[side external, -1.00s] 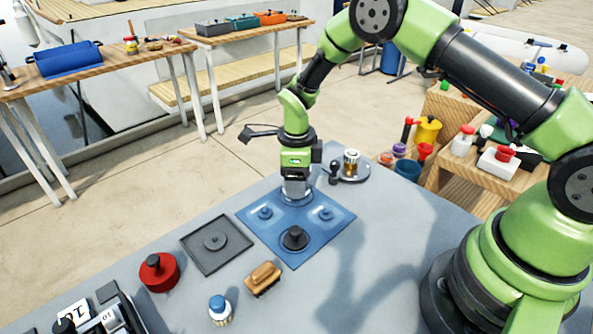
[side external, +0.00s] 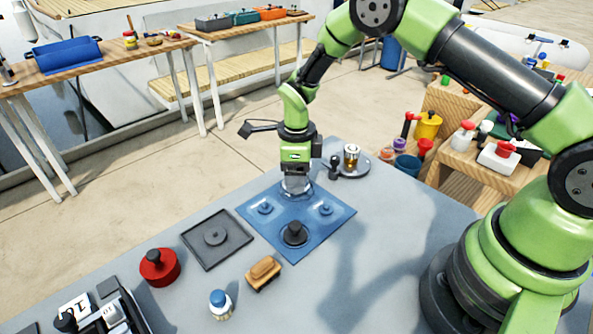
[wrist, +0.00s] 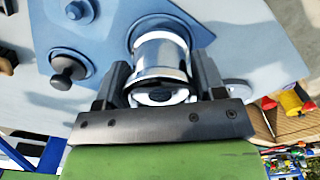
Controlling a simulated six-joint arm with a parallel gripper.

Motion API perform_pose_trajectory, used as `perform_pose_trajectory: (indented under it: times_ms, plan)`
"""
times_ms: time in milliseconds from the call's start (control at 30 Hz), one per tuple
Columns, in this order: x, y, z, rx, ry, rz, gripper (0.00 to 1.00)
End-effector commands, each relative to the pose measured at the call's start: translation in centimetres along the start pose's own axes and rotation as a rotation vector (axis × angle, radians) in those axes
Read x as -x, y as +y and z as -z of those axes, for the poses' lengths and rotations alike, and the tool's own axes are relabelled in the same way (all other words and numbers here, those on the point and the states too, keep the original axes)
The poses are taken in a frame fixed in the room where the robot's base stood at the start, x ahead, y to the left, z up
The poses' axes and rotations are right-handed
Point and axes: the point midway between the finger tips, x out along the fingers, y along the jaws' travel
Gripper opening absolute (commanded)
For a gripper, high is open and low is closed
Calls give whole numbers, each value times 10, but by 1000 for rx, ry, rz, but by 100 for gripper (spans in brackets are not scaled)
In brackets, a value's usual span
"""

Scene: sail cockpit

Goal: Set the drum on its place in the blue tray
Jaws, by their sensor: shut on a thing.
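The drum (side external: 297,186), a shiny chrome cylinder, is between the jaws of my gripper (side external: 297,178) at the tray's far corner. In the wrist view the drum (wrist: 161,55) stands between the two dark fingers of my gripper (wrist: 160,82), which are shut on it. The blue tray (side external: 322,232) lies flat on the grey table, with two blue round pegs and a black knobbed piece (side external: 295,234) on it. The drum appears upright over the far seat. The seat is hidden beneath it, and I cannot tell whether the drum touches the tray.
A dark square tray (side external: 217,240), a red knobbed pot (side external: 159,267), a wooden-backed brush (side external: 263,272) and a blue-capped bottle (side external: 220,304) stand left and in front. A grey round plate (side external: 352,168) with small items is close behind right. Table right of the tray is clear.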

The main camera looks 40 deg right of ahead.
Motion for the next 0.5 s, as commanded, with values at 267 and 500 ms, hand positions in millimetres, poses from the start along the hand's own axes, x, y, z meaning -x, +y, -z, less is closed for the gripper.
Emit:
perform_pose_trajectory:
  times_ms: [267, 500]
  plan:
    - [-2, 0, 0, 0, 0, 0, 33]
    - [-7, 0, 0, 0, 0, 0, 33]
